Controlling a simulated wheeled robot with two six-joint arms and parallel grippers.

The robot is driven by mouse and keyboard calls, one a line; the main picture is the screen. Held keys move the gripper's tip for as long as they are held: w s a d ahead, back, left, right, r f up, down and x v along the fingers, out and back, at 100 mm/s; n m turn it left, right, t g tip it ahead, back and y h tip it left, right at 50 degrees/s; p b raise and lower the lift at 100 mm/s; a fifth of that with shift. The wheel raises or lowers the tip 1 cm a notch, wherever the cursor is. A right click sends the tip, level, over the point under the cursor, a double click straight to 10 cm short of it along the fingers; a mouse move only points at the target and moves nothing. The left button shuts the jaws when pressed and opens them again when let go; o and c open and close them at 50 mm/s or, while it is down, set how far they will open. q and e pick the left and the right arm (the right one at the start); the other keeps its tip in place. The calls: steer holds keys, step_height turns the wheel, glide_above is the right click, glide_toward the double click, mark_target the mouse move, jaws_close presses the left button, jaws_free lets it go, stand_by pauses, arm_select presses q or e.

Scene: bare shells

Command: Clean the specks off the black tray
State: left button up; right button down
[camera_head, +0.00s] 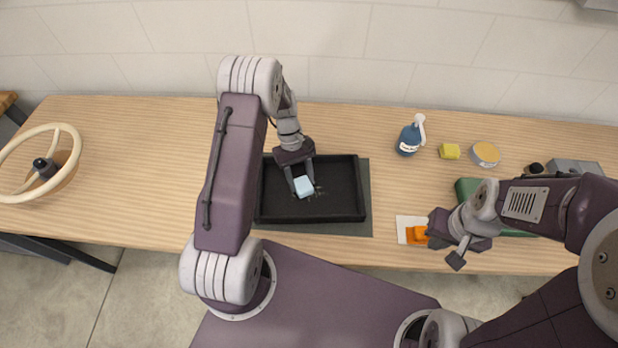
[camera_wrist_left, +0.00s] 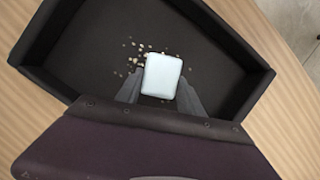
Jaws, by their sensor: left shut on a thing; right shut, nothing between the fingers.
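The black tray (camera_head: 345,207) lies on a dark grey mat (camera_head: 368,200) on the wooden table. My left gripper (camera_head: 303,182) is over the tray, shut on a light blue sponge-like block (camera_head: 304,186). The block also shows in the left wrist view (camera_wrist_left: 162,75), between the fingertips. Pale specks (camera_wrist_left: 137,58) lie on the tray floor beside the block, mostly to its left in that view; part of the floor is hidden by the block and gripper. I cannot tell whether the block touches the floor. My right gripper (camera_head: 458,254) is shut and empty near the table's front edge, beside an orange block (camera_head: 416,234).
The orange block is on a white card (camera_head: 402,222). Behind stand a blue spray bottle (camera_head: 409,140), a yellow block (camera_head: 449,151) and a round tin (camera_head: 485,153). A green object (camera_head: 466,188) is partly behind my right arm. A steering-wheel-like ring (camera_head: 72,133) is far left. Table left of the tray is clear.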

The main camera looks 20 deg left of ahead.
arm_select(q)
steer(key=shift+s+a+r, duration=0.1)
steer(key=shift+s+a, duration=0.2)
steer(key=shift+a, duration=0.4)
steer(key=shift+s+a+p, duration=0.2)
steer(key=shift+a+p, duration=0.05)
steer(key=shift+a, duration=0.3)
steer(key=shift+s+a+p, duration=0.15)
steer(key=shift+a+p, duration=0.05)
steer(key=shift+a, duration=0.3)
steer(key=shift+f, duration=0.2)
steer(key=shift+d, duration=0.1)
